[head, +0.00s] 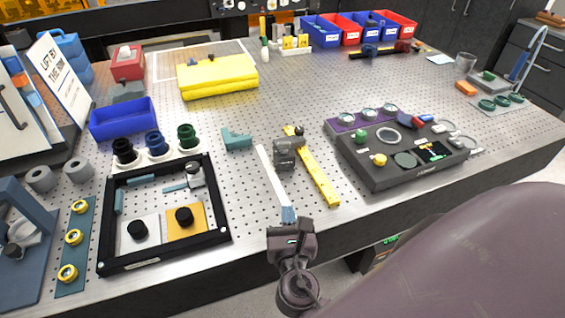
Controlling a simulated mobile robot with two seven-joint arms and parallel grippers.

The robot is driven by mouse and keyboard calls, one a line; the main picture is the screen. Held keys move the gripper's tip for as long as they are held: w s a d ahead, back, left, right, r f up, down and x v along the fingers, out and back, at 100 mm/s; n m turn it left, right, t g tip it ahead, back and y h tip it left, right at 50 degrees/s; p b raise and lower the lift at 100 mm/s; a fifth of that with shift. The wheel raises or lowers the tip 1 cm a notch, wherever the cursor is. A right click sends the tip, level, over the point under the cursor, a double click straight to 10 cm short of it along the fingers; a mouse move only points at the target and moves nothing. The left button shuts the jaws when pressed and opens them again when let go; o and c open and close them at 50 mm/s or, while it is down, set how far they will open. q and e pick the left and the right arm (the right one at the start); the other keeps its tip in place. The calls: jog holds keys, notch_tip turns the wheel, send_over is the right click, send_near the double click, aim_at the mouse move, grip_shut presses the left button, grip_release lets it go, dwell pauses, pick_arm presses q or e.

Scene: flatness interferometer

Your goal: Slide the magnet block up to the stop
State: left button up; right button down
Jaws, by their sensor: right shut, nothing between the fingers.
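A dark grey block (285,154), which looks like the magnet block, sits on the perforated bench top at the left edge of a yellow bar (321,180). A small dark piece (298,131) stands at the bar's far end; it may be the stop. A narrow white strip (270,180) lies left of the bar. My right gripper (288,214) is at the bench's front edge, at the near end of the white strip, shut and empty. It is nearer the front than the block and apart from it. My left gripper is not in view.
A black frame (105,230) with several parts stands to the left. A dark console (375,172) stands to the right. A teal angled piece (237,140) lies left of the block. My purple arm covers the lower right. Bare bench shows between the frame and the strip.

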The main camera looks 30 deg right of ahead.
jog(key=p, duration=0.2)
send_near(282, 152)
jog(key=x, duration=0.4)
jog(key=shift+w+f, duration=0.25)
jog(key=shift+f, duration=0.1)
jog(key=shift+w+d, duration=0.3)
jog(key=shift+w, duration=0.35)
jog(key=shift+w+d+r+p, duration=0.15)
jog(key=shift+w+d+p, duration=0.2)
jog(key=shift+w, duration=0.25)
jog(key=shift+r, duration=0.1)
jog(key=shift+d, duration=0.1)
